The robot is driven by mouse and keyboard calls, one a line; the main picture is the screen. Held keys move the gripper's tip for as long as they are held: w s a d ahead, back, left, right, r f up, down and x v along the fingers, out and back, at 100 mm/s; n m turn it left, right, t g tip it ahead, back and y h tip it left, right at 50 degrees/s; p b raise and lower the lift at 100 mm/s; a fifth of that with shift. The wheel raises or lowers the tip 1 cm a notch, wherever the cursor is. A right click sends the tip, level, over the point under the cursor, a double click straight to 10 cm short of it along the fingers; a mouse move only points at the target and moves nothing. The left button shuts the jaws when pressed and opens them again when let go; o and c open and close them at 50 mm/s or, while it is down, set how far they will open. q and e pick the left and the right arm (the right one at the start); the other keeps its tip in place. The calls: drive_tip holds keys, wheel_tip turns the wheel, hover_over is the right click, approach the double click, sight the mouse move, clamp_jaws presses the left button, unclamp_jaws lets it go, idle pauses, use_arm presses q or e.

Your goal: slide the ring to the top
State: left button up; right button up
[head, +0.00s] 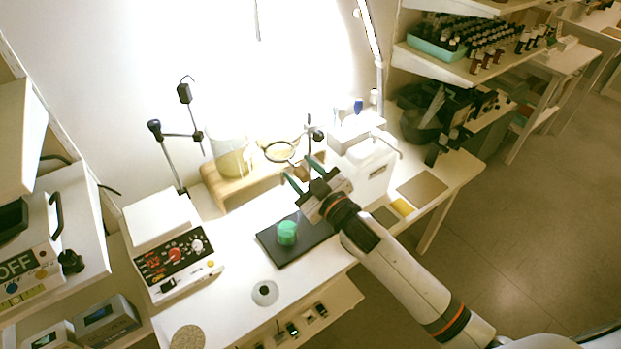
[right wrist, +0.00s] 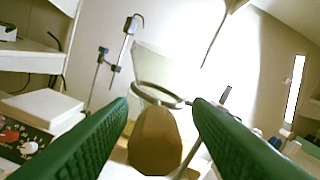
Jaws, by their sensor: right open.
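A dark ring (head: 280,151) stands out over the wooden bench riser at the back of the table, near a short dark stand (head: 314,131). In the right wrist view the ring (right wrist: 160,95) is seen at a slant, just beyond a brown wooden knob (right wrist: 155,140). The knob also shows in the head view (head: 301,171). My right gripper (head: 302,173) is open, its green fingers on either side of the knob in the wrist view, with gaps visible on both sides. How the ring joins the stand is unclear. My left gripper is not in view.
A glass beaker (head: 230,157) stands on the wooden riser (head: 212,185) left of the ring. A tall clamp stand (head: 170,160) is further left. A white box (head: 370,168) stands close on the right. A green object (head: 287,233) sits on a black mat (head: 268,243) in front.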

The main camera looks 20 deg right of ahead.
drive_tip(key=b+v, duration=0.3)
drive_tip(key=v, duration=0.9)
drive_tip(key=shift+w, duration=0.1)
drive_tip(key=s+d+f+m+g+h+b, duration=0.1)
drive_tip(key=s+d+f+g+h, duration=0.15)
drive_tip(key=f, duration=1.05)
drive_tip(key=s+d+f+m+g+h+b, duration=0.1)
drive_tip(key=d+f+m+g, duration=0.15)
drive_tip(key=f, duration=0.95)
drive_tip(key=s+d+f+g+h+b, duration=0.1)
drive_tip(key=d+f+g+h, duration=0.15)
drive_tip(key=f, duration=1.05)
drive_tip(key=s+d+f+m+g+b, duration=0.1)
drive_tip(key=s+f+m+g, duration=0.15)
drive_tip(key=s+f, duration=1.1)
drive_tip(key=s+a+f+g, duration=0.1)
drive_tip(key=s+f+g, duration=0.2)
drive_tip(key=s+f, duration=0.3)
drive_tip(key=s+f+g+b, duration=0.1)
drive_tip(key=s+f+g, duration=0.2)
drive_tip(key=s, duration=1.1)
wheel_tip(320, 180, down, 3)
drive_tip(key=shift+a+r, duration=0.15)
drive_tip(key=shift+a, duration=0.25)
